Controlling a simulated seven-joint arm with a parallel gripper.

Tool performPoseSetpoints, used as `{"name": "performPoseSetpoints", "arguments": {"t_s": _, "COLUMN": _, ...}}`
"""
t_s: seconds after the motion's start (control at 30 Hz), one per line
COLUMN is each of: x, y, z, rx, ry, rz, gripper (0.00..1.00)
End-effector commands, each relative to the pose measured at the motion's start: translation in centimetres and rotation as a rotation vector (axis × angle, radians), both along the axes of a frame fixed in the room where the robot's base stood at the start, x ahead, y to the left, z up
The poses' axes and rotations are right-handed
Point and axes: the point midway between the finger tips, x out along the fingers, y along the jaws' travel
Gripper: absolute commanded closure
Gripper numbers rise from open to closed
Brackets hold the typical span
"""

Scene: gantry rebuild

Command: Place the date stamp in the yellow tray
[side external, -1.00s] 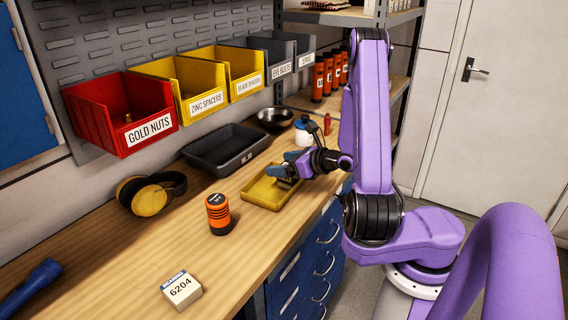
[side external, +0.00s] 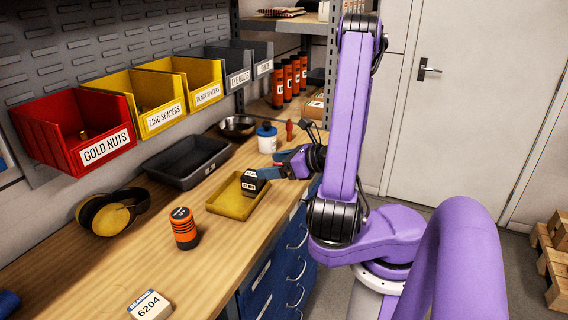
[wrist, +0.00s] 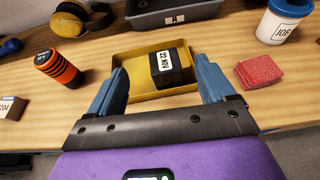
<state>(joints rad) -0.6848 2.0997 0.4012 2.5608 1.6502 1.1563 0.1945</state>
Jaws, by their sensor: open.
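The date stamp (wrist: 170,68) is a black block with a white date label. It sits inside the yellow tray (wrist: 122,57), towards the tray's right side in the wrist view. In the side view the stamp (side external: 252,184) is at the end of the tray (side external: 227,206) closest to my gripper (side external: 277,172). In the wrist view the blue fingers of my gripper (wrist: 160,68) are spread wide, one on each side of the stamp, with visible gaps. Whether the fingertips are above or level with the stamp is unclear.
An orange-black cylinder (side external: 184,228) stands left of the tray. A dark tray (side external: 188,164) lies behind it. A white jar with a blue lid (side external: 266,138) and a red block (wrist: 258,71) are on the right. Ear defenders (side external: 108,213) and a 6204 box (side external: 150,305) lie further left.

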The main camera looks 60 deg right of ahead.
Motion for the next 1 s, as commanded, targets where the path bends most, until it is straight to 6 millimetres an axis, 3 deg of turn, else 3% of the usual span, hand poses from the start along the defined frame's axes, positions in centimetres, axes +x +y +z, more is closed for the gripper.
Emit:
{"name": "performPoseSetpoints", "arguments": {"t_s": 0.2, "x": -1.9, "y": -0.1, "z": 0.9, "rx": -0.002, "ry": -0.003, "rz": -0.001, "gripper": 0.17}}
{"name": "performPoseSetpoints", "arguments": {"t_s": 0.4, "x": -2.4, "y": 0.1, "z": 1.1, "rx": -0.004, "ry": 0.0, "rz": 0.011, "gripper": 0.17}}
{"name": "performPoseSetpoints", "arguments": {"t_s": 0.57, "x": -0.7, "y": 1.6, "z": 1.2, "rx": -0.031, "ry": 0.015, "rz": 0.126, "gripper": 0.17}}
{"name": "performPoseSetpoints", "arguments": {"t_s": 0.8, "x": 2.9, "y": 6.1, "z": 1.4, "rx": -0.122, "ry": 0.05, "rz": 0.455, "gripper": 0.17}}
{"name": "performPoseSetpoints", "arguments": {"t_s": 1.0, "x": 4.4, "y": 9.8, "z": 1.4, "rx": -0.209, "ry": 0.069, "rz": 0.735, "gripper": 0.17}}
